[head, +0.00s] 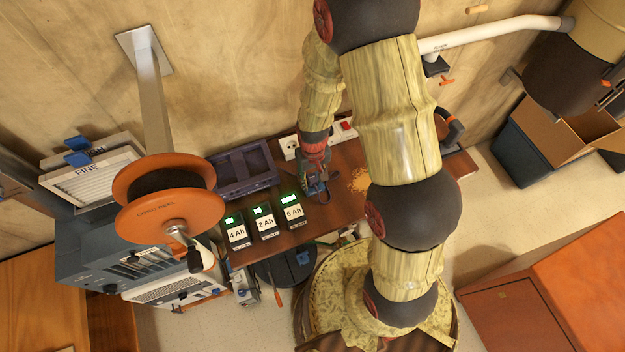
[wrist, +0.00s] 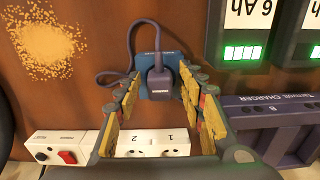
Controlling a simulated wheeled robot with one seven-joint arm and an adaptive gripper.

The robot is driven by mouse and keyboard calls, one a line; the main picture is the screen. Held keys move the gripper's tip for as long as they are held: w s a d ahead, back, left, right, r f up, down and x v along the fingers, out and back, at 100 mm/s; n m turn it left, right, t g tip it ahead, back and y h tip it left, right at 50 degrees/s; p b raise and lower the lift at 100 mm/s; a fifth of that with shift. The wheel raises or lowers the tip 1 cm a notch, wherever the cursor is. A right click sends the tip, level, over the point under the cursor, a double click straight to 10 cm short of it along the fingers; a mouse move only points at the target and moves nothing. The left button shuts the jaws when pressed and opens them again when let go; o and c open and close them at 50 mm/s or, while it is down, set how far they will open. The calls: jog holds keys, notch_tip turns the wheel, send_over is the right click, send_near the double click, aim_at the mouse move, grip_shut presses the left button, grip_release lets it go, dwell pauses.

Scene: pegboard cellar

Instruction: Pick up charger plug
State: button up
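The charger plug (wrist: 158,82) is a dark plug with a looping dark cable, seen in the wrist view against a blue holder (wrist: 176,62) on the brown bench. My gripper (wrist: 160,87) is open, with one yellow-padded finger on either side of the plug. I cannot tell whether either finger touches it. In the head view my gripper (head: 316,172) reaches down over the bench beside the blue holder (head: 318,187), and it largely hides the plug there.
A white socket strip (head: 291,147) with a red switch lies along the wall. Battery packs stand to the left, the nearest marked 6 Ah (head: 291,212). A purple charger tray (head: 247,170) is behind them. Sawdust (head: 359,180) lies to the right. An orange reel (head: 168,205) rises at left.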

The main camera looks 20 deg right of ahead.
aim_at(313, 178)
grip_shut()
dwell(0.5)
jog(key=shift+r, duration=0.5)
notch_tip(313, 178, up, 2)
jog(key=shift+r, duration=0.1)
jog(key=s+d+r+p, duration=0.1)
jog(key=s+d+r, duration=0.2)
jog(key=s+r, duration=0.6)
jog(key=s, duration=0.4)
jog(key=shift+s+d+r, duration=0.25)
jog(key=shift+d+r, duration=0.05)
jog(key=shift+r, duration=0.1)
jog(key=shift+w, duration=0.1)
